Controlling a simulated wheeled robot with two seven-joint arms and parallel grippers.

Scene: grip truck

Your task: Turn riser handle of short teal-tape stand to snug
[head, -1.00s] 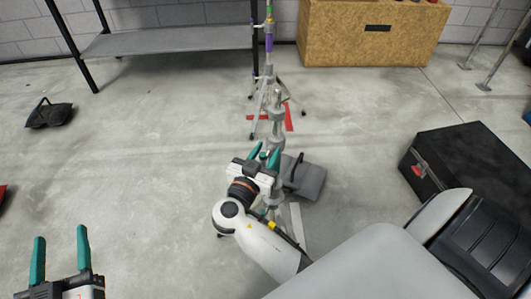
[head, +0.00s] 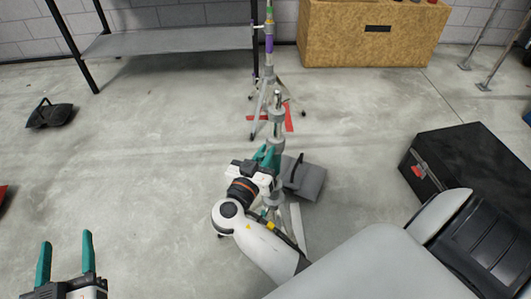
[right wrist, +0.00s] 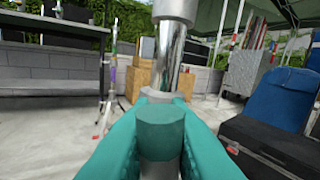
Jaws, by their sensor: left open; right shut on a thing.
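The short stand (head: 276,118) rises upright in front of me, with grey collars and a chrome tube; the chrome tube also shows in the right wrist view (right wrist: 166,80). My right gripper (head: 266,154) is at the stand's collar, its teal fingers close together. In the right wrist view a short teal block, which looks like the riser handle (right wrist: 160,122), sits between the fingers, and they are shut on it. The handle's far side is hidden. My left gripper (head: 66,244) is open and empty at the lower left, far from the stand.
A dark grey bag (head: 310,182) lies beside the stand's base. A black case (head: 470,160) stands at right. Another stand (head: 268,75) stands on red floor tape behind. A shelf (head: 170,43) and a wooden box (head: 370,45) are at the back. The floor at left is mostly clear.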

